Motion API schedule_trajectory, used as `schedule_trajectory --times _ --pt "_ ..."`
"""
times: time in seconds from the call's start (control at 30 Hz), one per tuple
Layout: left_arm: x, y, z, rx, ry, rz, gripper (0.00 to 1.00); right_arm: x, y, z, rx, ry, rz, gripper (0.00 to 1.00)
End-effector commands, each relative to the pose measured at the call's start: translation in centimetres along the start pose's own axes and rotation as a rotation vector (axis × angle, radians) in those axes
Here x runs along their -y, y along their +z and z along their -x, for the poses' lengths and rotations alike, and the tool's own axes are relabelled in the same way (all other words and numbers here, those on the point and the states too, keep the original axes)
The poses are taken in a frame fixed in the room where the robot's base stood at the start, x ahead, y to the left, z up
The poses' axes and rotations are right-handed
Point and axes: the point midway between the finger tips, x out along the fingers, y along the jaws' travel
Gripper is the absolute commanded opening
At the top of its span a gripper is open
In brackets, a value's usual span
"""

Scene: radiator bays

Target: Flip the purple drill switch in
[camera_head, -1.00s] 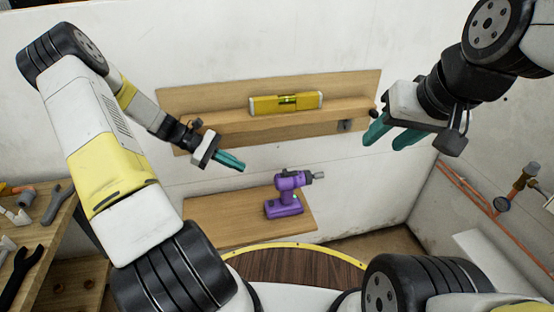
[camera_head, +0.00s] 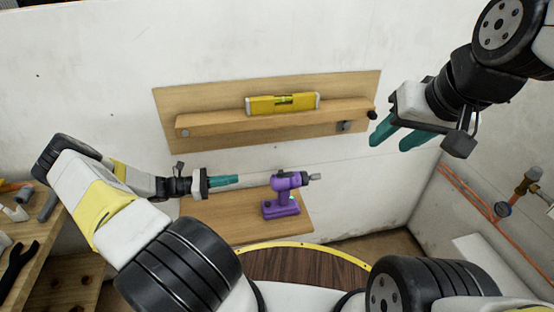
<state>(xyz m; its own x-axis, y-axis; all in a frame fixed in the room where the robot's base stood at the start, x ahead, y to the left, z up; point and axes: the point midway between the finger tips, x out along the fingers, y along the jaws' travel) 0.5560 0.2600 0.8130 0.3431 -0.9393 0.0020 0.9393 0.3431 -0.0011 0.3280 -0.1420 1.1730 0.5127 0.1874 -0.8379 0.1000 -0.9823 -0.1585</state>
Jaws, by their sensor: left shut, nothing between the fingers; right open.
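The purple drill (camera_head: 283,195) stands upright on a low wooden shelf (camera_head: 230,222), on its base, with its grey chuck pointing right. A small green spot shows on its handle side; I cannot make out the switch clearly. My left gripper (camera_head: 236,180) is shut and empty, with its teal fingers pointing right toward the drill's rear. It looks a short gap to the left of the drill. My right gripper (camera_head: 392,139) is open and empty, high on the right, well away from the drill.
An upper wooden wall shelf (camera_head: 270,125) carries a yellow spirit level (camera_head: 283,104). A bench with tools (camera_head: 25,230) stands at the left. Orange pipes with a gauge (camera_head: 502,209) run along the right wall. A round wooden top (camera_head: 300,265) lies in front.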

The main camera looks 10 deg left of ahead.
Motion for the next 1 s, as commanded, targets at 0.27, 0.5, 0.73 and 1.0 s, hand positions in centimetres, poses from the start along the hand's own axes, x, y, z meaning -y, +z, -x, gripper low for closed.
schedule_trajectory --times 0.27,0.5,0.73,1.0 --pt "0.0 0.0 -1.5 0.0 -0.003 0.0 0.0 0.0 0.0 0.0 0.0 0.0 0.0 0.44" --pt "0.1 0.0 -6.4 0.002 -0.005 0.0 0.0 0.0 0.0 0.0 0.0 0.0 0.0 0.44" --pt "0.1 0.0 -11.0 0.0 -0.004 0.001 0.0 0.0 0.0 0.0 0.0 0.0 0.0 0.44" --pt "0.1 0.0 -13.8 -0.002 -0.001 -0.001 0.0 0.0 0.0 0.0 0.0 0.0 0.0 0.44"
